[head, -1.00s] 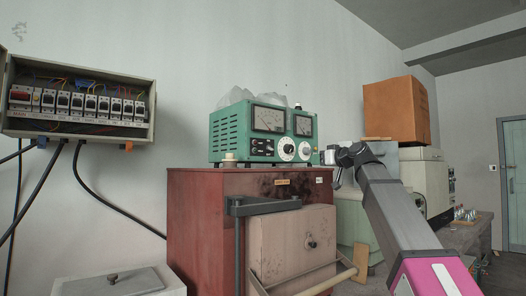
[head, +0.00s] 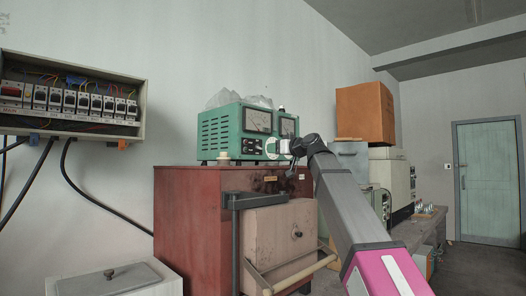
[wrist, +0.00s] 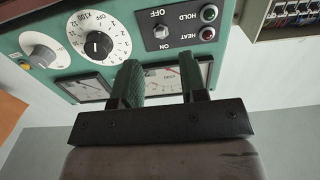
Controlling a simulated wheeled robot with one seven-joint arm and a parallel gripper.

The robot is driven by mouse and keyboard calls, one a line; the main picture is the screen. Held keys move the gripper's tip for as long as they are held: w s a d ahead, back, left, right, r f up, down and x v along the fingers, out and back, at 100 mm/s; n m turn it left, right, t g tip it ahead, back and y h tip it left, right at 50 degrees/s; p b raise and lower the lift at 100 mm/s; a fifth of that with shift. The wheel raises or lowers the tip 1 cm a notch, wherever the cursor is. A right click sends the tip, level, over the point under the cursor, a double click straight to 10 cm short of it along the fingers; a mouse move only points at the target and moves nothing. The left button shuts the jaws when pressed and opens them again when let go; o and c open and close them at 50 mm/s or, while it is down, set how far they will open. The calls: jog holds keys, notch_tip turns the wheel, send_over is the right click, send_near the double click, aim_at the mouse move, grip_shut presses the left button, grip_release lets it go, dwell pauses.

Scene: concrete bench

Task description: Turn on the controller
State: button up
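The controller (head: 222,135) is a green box with two meters, standing on the red cabinet. In the wrist view its panel (wrist: 110,60) appears upside down. A small rocker switch (wrist: 161,31) sits between OFF and ON labels, beside the HOLD and HEAT lamps; I cannot tell its position. A black-centred dial (wrist: 98,44) is left of it. My gripper (wrist: 160,65) has its two green-padded fingers apart with nothing visible between them. They appear below the switch in that view, over the meters. In the head view my gripper (head: 291,148) covers the controller's lower right front.
The red cabinet (head: 180,210) has a pinkish door with a handle bar. An open breaker box (head: 70,96) hangs on the wall at left, cables below. A cardboard box (head: 365,112) and grey equipment stand right of the controller. Open floor lies at far right.

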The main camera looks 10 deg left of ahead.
aim_at(259, 148)
jog(key=x, duration=0.7)
grip_shut()
